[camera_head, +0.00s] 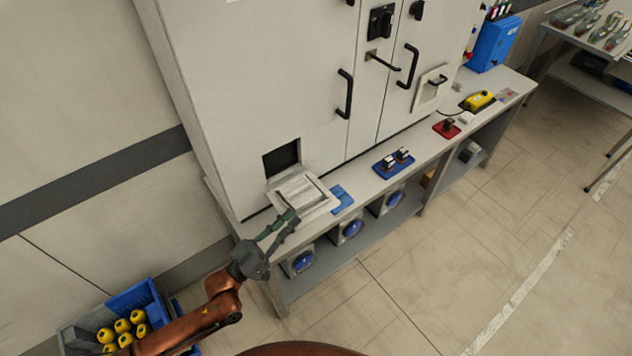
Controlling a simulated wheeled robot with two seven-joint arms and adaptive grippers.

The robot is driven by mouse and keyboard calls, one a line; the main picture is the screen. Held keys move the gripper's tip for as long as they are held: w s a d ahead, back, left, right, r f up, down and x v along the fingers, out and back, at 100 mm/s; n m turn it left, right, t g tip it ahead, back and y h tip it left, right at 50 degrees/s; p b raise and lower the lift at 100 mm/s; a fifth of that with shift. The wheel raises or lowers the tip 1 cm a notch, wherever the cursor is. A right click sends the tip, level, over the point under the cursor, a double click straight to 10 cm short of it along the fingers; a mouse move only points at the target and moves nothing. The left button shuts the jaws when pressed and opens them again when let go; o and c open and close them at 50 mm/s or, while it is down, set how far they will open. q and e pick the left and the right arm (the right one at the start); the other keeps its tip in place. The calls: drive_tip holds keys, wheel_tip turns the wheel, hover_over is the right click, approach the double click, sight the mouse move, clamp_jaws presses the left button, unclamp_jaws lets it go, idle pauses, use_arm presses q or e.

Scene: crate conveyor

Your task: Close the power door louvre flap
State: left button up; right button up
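A white cabinet door (240,80) has a dark square opening (282,158) low on it. A pale louvre flap (302,193) hangs open below the opening, folded outward over the bench top. My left gripper (293,216) is at the flap's near-left edge, its two greenish fingers pointing toward it with a narrow gap between them. It looks open and empty; whether it touches the flap I cannot tell. My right gripper is out of view.
The bench (400,185) carries a blue mat (343,197), a blue tray (394,163), a red block (446,128) and a yellow device (478,100). Black door handles (344,94) stick out above. A crate of yellow items (122,328) stands lower left.

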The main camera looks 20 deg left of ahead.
sight(309, 209)
use_arm(q)
drive_tip(key=shift+w+a, duration=0.1)
drive_tip(key=shift+w, duration=0.45)
drive_tip(key=shift+w+r, duration=0.15)
drive_tip(key=shift+w, duration=0.1)
drive_tip(key=x, duration=0.7)
drive_tip(key=shift+s, duration=0.15)
drive_tip(key=shift+r, duration=0.15)
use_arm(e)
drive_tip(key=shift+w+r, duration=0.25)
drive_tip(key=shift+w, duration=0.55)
use_arm(q)
drive_tip(key=shift+d, duration=0.25)
clamp_jaws()
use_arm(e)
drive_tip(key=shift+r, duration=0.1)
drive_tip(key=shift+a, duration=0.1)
use_arm(q)
drive_tip(key=shift+c, duration=1.5)
unclamp_jaws()
